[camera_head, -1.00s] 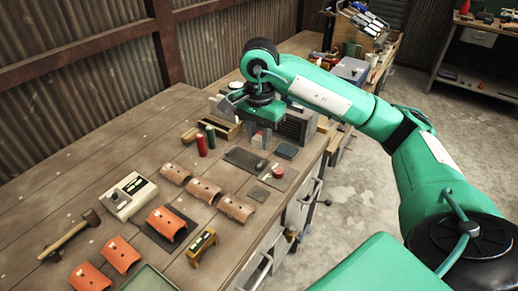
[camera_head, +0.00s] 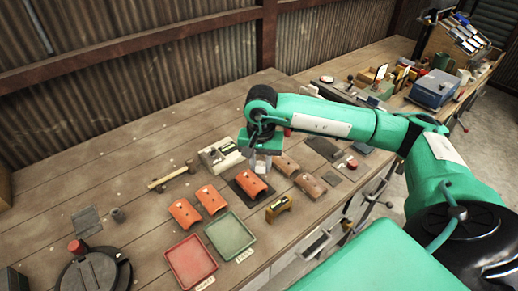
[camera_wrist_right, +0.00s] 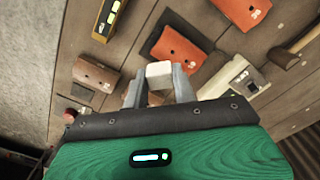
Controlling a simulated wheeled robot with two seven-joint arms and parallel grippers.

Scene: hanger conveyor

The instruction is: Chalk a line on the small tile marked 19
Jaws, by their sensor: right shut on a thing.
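My right gripper (camera_head: 262,165) hangs over the tiles on the bench. In the right wrist view (camera_wrist_right: 158,82) it is shut on a small white block (camera_wrist_right: 159,74), which looks like chalk. Orange curved tiles (camera_head: 184,212) (camera_head: 210,198) lie in front of it. Another orange tile (camera_head: 251,183) lies on a dark mat. Brownish tiles (camera_head: 285,165) (camera_head: 310,185) lie to the right of the gripper. My left gripper is not in view.
A red tray (camera_head: 191,262) and a green tray (camera_head: 231,234) stand at the front. A hammer (camera_head: 171,179), a pale device (camera_head: 219,155) and a yellow-black gauge (camera_head: 279,208) lie around the tiles.

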